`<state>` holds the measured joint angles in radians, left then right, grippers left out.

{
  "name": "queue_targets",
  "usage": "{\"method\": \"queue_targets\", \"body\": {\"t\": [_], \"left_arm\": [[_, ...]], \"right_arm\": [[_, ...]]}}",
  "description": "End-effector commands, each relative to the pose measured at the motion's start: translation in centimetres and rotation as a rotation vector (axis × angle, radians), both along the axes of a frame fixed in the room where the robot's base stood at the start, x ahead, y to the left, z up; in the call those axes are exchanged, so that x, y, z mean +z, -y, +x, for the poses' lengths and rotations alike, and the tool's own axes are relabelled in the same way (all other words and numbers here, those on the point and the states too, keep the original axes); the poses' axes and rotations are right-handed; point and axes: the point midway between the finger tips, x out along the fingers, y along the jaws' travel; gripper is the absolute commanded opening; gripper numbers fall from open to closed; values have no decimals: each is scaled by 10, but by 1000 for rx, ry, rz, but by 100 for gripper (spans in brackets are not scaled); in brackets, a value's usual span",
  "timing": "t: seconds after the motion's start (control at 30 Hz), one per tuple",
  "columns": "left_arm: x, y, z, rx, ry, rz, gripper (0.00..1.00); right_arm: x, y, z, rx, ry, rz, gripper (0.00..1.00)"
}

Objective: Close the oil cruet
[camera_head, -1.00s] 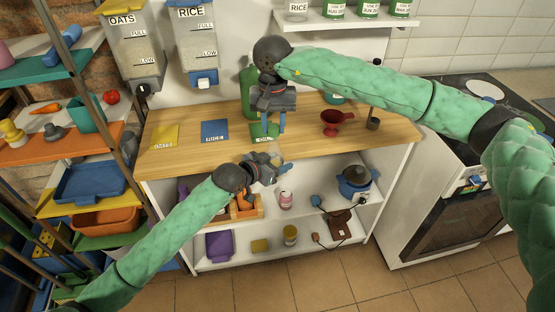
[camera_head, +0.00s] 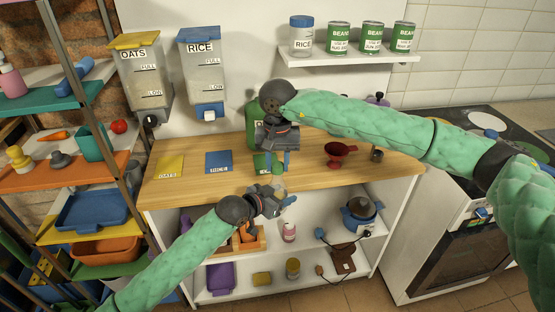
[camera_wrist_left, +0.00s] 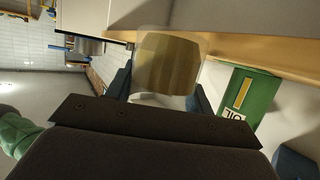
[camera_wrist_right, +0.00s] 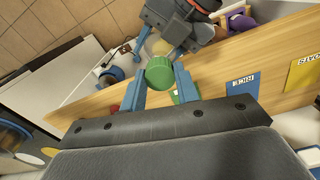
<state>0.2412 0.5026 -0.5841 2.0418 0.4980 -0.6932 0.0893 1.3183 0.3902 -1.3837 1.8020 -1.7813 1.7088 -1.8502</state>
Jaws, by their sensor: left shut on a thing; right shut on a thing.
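The oil cruet (camera_wrist_left: 165,65) is a clear body with yellowish contents. My left gripper (camera_wrist_left: 164,92) is shut on it, in front of the counter edge; the cruet also shows faintly in the head view (camera_head: 279,185). My right gripper (camera_wrist_right: 161,82) points down, shut on a round green cap (camera_wrist_right: 160,72). In the head view the cap (camera_head: 278,169) is just above the cruet. In the right wrist view the cruet shows partly past the cap, so the two are close. I cannot tell whether they touch.
The wooden counter (camera_head: 320,183) carries yellow, blue and green label mats, a large green oil container (camera_head: 253,115) behind my right gripper, and a red funnel (camera_head: 338,153). Shelves with small items lie below. A stove (camera_head: 460,245) stands at right.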

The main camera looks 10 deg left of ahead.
Motion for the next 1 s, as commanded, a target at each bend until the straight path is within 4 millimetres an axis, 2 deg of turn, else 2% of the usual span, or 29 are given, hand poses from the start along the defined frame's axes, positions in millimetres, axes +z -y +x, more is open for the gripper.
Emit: {"method": "queue_targets", "body": {"t": [1.0], "left_arm": [[0, 0, 0, 0, 1, -1, 11]], "right_arm": [[-9, 0, 0, 0, 0, 0, 10]]}}
